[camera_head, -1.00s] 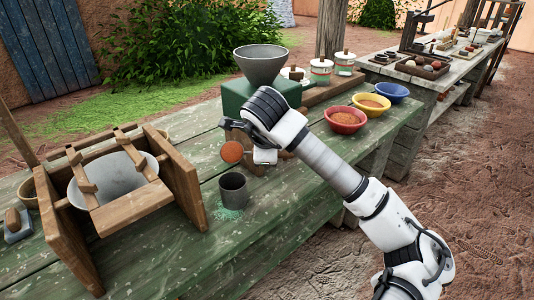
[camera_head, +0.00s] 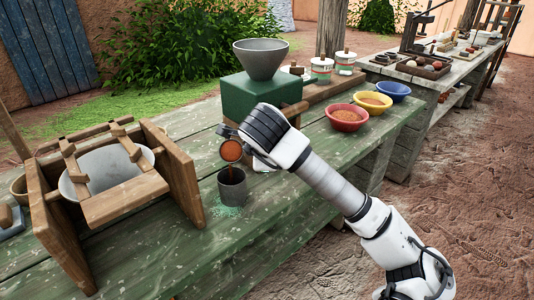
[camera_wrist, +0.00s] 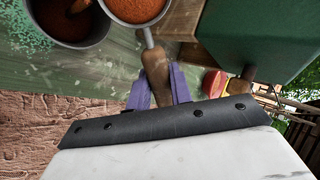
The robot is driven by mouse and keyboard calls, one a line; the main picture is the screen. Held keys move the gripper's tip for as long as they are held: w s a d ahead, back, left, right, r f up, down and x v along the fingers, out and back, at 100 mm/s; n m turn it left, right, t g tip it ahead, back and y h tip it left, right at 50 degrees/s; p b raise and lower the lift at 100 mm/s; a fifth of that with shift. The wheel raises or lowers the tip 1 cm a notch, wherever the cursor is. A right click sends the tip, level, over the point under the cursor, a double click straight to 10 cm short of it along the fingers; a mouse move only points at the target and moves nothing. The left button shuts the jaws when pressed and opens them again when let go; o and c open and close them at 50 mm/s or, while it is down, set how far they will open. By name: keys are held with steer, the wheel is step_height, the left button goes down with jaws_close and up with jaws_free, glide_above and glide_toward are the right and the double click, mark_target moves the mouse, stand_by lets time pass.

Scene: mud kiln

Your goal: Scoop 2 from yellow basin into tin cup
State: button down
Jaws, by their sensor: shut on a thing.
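My gripper (camera_wrist: 158,84) is shut on the brown handle of a scoop (camera_wrist: 136,9), with a purple finger on each side. The scoop holds reddish-brown powder and is tilted above the tin cup; it also shows in the head view (camera_head: 231,150). A thin brown stream runs from it down to the cup. The grey tin cup (camera_head: 232,192) stands upright on the green bench. In the wrist view the cup (camera_wrist: 97,32) has reddish-brown powder inside. The yellow basin (camera_head: 373,111) stands further back right and holds orange-brown powder.
A red bowl (camera_head: 346,125) and a blue bowl (camera_head: 394,98) flank the yellow basin. A green box (camera_head: 247,105) with a grey funnel (camera_head: 261,62) stands behind my gripper. A wooden frame with a grey bowl (camera_head: 106,172) is left of the cup. Green specks lie around the cup.

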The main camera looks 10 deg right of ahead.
steer(key=shift+s+f+t+b, duration=0.2)
steer(key=shift+t+b, duration=0.6)
steer(key=shift+b, duration=0.4)
steer(key=shift+t+b, duration=0.4)
steer(key=shift+b, duration=0.75)
steer(key=shift+r, duration=0.15)
